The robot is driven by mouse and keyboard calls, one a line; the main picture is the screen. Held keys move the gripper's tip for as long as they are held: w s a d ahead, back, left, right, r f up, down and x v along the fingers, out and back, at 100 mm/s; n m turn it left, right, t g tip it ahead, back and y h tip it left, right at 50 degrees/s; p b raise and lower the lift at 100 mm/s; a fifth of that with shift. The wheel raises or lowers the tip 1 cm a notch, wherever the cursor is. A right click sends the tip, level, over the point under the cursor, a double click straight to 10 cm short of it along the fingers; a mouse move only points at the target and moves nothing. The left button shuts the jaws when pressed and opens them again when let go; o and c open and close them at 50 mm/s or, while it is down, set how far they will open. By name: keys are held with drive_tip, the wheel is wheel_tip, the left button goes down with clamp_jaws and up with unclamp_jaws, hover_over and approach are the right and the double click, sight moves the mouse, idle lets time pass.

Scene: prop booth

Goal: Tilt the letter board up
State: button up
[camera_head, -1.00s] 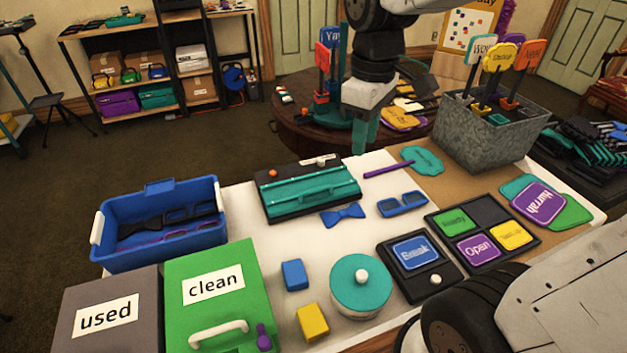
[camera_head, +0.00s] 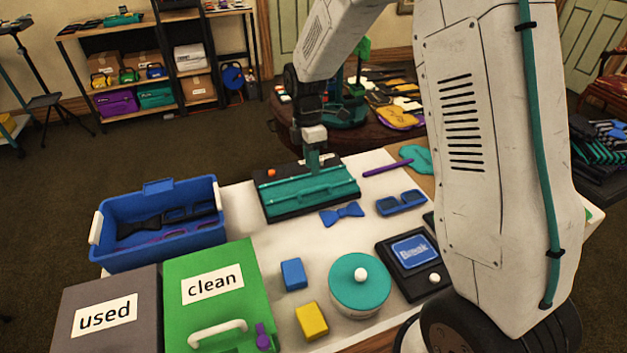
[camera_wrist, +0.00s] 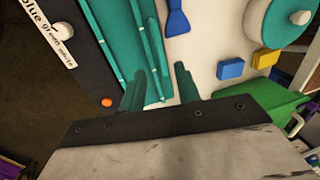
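The letter board (camera_head: 310,192) is a teal ribbed panel lying flat on a black base (camera_head: 268,211) at the back of the white table. My gripper (camera_head: 313,168) points down at the board's far side in the head view. In the wrist view the teal fingers of my gripper (camera_wrist: 158,78) are apart. One finger is over the board (camera_wrist: 112,25), the other over the white table past the board's long edge. Whether a finger touches the board I cannot tell. The base carries an orange button (camera_wrist: 106,102) and a white knob (camera_wrist: 64,31) beside a printed label.
A blue bow tie (camera_head: 342,214) and blue glasses (camera_head: 401,202) lie close to the board. A blue bin (camera_head: 157,252) stands left. A teal-lidded round box (camera_head: 345,285) and the Break sign tray (camera_head: 391,279) are nearer. My arm hides the table's right side.

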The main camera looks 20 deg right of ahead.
sight(310, 185)
drive_tip(key=f, duration=0.3)
drive_tip(key=s+f, duration=0.1)
drive_tip(key=f, duration=0.1)
drive_tip(key=shift+s+f, duration=0.1)
drive_tip(key=shift+f, duration=0.3)
clamp_jaws()
